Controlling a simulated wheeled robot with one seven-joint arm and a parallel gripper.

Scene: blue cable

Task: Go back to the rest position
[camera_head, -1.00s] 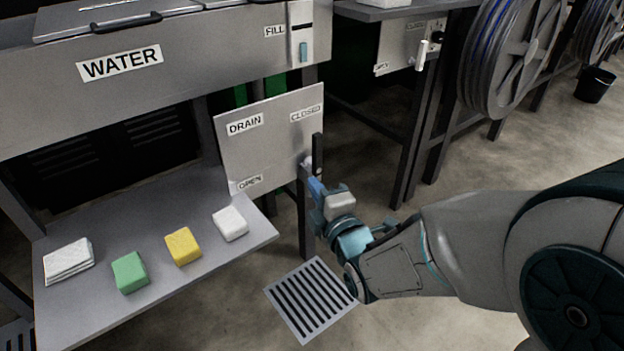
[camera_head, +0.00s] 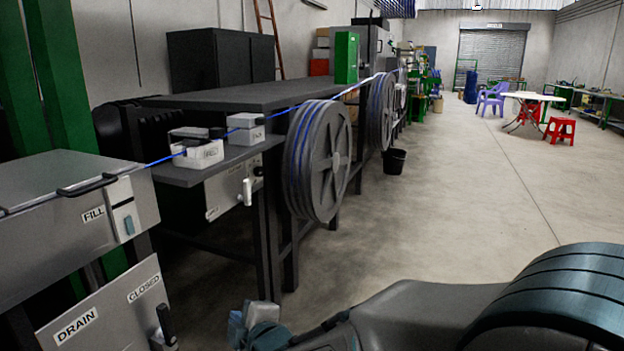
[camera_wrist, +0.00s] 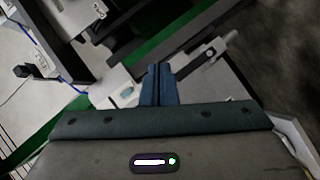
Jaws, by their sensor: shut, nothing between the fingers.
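My gripper (camera_wrist: 160,84) shows in the wrist view with its two blue fingers pressed together and nothing between them. In the head view only a blurred part of my gripper (camera_head: 240,318) shows at the bottom edge, just right of the drain panel (camera_head: 110,312). The black drain handle (camera_head: 165,325) stands upright beside the "CLOSED" label. My gripper appears apart from the handle, though the exact gap cannot be told.
The water tank (camera_head: 70,205) is at left. A blue cable (camera_head: 165,160) runs past a white device (camera_head: 197,150) to the large grey reels (camera_head: 318,160). A black bucket (camera_head: 394,161) stands behind. The floor at right is open, with a table (camera_head: 534,96) far back.

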